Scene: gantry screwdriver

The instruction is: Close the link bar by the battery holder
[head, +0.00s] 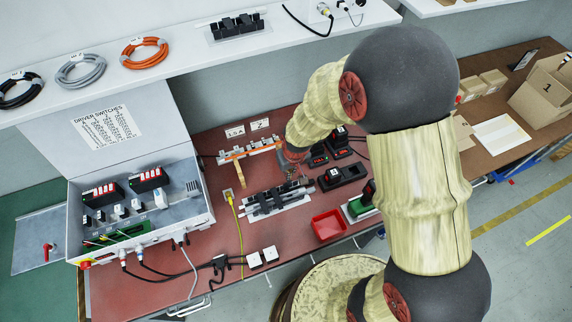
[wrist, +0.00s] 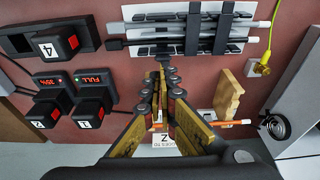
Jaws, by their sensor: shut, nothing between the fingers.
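My gripper (wrist: 160,82) is shut and empty, over the board between the battery units and the rails. It also shows in the head view (head: 290,180), partly behind my arm. In the wrist view its fingers point toward a grey rail with black clamps (wrist: 190,28); I cannot tell whether they touch anything. The same rail shows in the head view (head: 275,199). A black holder (wrist: 20,42) carries battery 4 (wrist: 62,43). Batteries 1 (wrist: 92,112) and 2 (wrist: 48,120) sit in units with lit displays. I cannot identify the link bar with certainty.
A rear rail with an orange strip (head: 258,149) stands behind the gripper. A wooden piece (wrist: 228,95) and a yellow cable (wrist: 264,60) are close by. A red bin (head: 328,225) is at the front. An open switch case (head: 140,210) stands at left.

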